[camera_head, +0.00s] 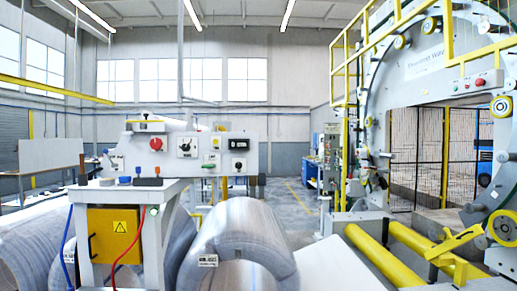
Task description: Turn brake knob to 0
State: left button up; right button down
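A white control panel (205,160) stands left of the middle, above a large metal coil. It carries a red knob (156,144), a black knob on a white dial plate (187,146), and a smaller dark knob on a light plate (238,165) at lower right. A dark display (238,144) sits above that smaller knob. The labels and scale marks are too small to read, so I cannot tell which knob is the brake knob or where any pointer stands. Neither of my grippers is in view.
A white table (130,190) with an orange warning box (114,234) stands at left. Metal coils (240,240) fill the space below the panel. A large ring machine (440,70) with yellow rollers (378,258) stands at right. Open floor (290,210) lies between.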

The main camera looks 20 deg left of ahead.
aim_at(185, 147)
jog(key=z, duration=0.6)
jog(key=i, duration=1.85)
jog(key=u, duration=0.2)
